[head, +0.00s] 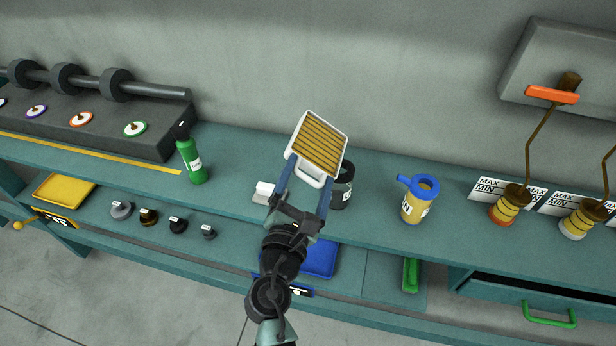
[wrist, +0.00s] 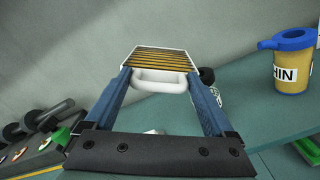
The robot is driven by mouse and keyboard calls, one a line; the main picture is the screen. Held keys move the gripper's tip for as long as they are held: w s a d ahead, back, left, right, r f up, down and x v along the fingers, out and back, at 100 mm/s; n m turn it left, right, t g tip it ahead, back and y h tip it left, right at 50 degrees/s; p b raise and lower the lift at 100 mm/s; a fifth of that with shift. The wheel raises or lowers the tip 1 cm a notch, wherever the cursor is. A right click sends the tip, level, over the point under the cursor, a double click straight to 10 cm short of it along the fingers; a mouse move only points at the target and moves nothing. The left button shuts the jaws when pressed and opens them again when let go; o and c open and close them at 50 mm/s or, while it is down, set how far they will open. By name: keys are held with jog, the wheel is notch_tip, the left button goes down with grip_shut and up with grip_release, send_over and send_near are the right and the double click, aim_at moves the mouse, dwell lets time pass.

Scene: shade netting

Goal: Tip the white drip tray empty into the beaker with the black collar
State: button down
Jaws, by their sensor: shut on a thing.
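The white drip tray (head: 341,148) has a yellow, dark-slatted inside and a white loop handle. My gripper (head: 309,175) is shut on this handle, with one blue finger at each side. The tray is held up above the bench, its slatted face turned toward the head camera. In the wrist view the tray (wrist: 188,67) is straight ahead between the fingers. The beaker with the black collar (head: 343,188) stands on the bench just behind and right of the gripper, partly hidden by the tray and a finger.
A yellow jug with a blue rim (head: 414,202) stands to the right on the bench. A green bottle (head: 191,160) stands to the left. A small white block (head: 264,192) lies left of the gripper. A blue tray (head: 322,260) is on the lower shelf.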

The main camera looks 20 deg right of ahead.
jog(key=shift+s+d+r+m+b, duration=0.15)
jog(key=shift+r+m+b, duration=0.2)
jog(key=shift+m, duration=0.45)
jog(key=shift+s+d+r+m+b, duration=0.1)
jog(key=shift+d+r+m+b, duration=0.2)
jog(key=shift+m, duration=0.5)
dwell(0.4)
jog(key=shift+s+d+r+m+b, duration=0.2)
jog(key=shift+r+m+b, duration=0.15)
jog(key=shift+m, duration=0.6)
jog(key=shift+s+d+r+m+b, duration=0.1)
jog(key=shift+d+r+m+b, duration=0.15)
jog(key=shift+m, duration=0.7)
dwell(0.4)
jog(key=shift+s+d+r+m+b, duration=0.15)
jog(key=shift+m+b, duration=0.1)
jog(key=shift+m, duration=0.3)
jog(key=shift+s+d+m+b, duration=0.1)
jog(key=shift+d+m+b, duration=0.1)
jog(key=shift+m, duration=0.4)
jog(key=shift+s+d+r+m+b, duration=0.15)
jog(key=shift+m+b, duration=0.1)
jog(key=shift+m, duration=0.3)
dwell(0.5)
